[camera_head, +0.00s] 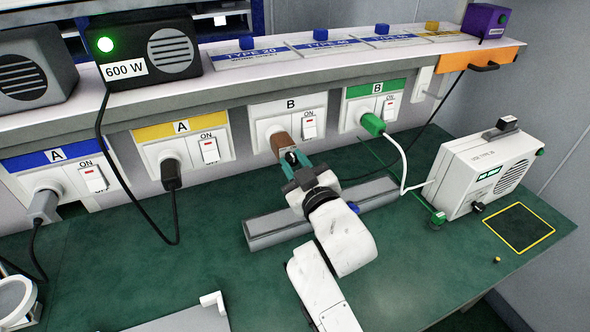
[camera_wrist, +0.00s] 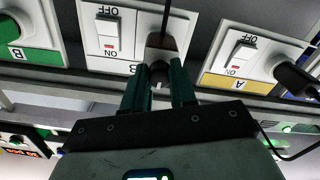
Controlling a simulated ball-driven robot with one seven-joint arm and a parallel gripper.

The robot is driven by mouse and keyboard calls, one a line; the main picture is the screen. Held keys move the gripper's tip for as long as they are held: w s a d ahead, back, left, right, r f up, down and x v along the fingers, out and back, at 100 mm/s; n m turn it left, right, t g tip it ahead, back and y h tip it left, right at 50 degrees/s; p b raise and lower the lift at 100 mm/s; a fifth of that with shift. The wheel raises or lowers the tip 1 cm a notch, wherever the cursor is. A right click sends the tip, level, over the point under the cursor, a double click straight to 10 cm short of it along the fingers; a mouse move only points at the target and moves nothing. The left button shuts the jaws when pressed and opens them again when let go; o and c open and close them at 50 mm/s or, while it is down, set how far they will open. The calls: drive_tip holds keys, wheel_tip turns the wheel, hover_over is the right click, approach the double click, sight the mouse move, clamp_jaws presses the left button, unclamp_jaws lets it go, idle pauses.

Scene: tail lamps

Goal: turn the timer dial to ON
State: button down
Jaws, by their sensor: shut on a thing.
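A brown plug (camera_head: 281,143) sits in the white-labelled B socket (camera_head: 262,130) in the middle of the wall strip. My gripper (camera_head: 290,160) is at this socket, its teal fingers shut on the brown plug. The wrist view shows my gripper (camera_wrist: 158,88) with the plug (camera_wrist: 167,48) between and beyond the fingertips, and a dark cord leading off it. No part is clearly marked as a timer dial. A black knob (camera_head: 478,207) shows on the front of a white box (camera_head: 486,175) with a green display at the right, well apart from my gripper.
Other sockets with rocker switches line the wall: blue A, yellow A (camera_head: 182,142) with a black plug, and green B with a green plug (camera_head: 372,123). A grey rail (camera_head: 265,232) lies under my arm. A yellow-outlined square (camera_head: 519,228) is empty. Cords hang near the sockets.

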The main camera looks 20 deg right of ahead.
drive_tip(key=m+b, duration=0.1)
drive_tip(key=m, duration=0.2)
drive_tip(key=shift+f+m+b, duration=0.15)
drive_tip(key=shift+m+b, duration=0.15)
drive_tip(key=shift+b, duration=0.05)
drive_tip(key=shift+m+b, duration=0.6)
drive_tip(key=shift+m, duration=1)
drive_tip(key=c, duration=0.9)
unclamp_jaws()
drive_tip(key=s+b, duration=0.1)
drive_tip(key=s, duration=0.9)
drive_tip(key=shift+s, duration=0.4)
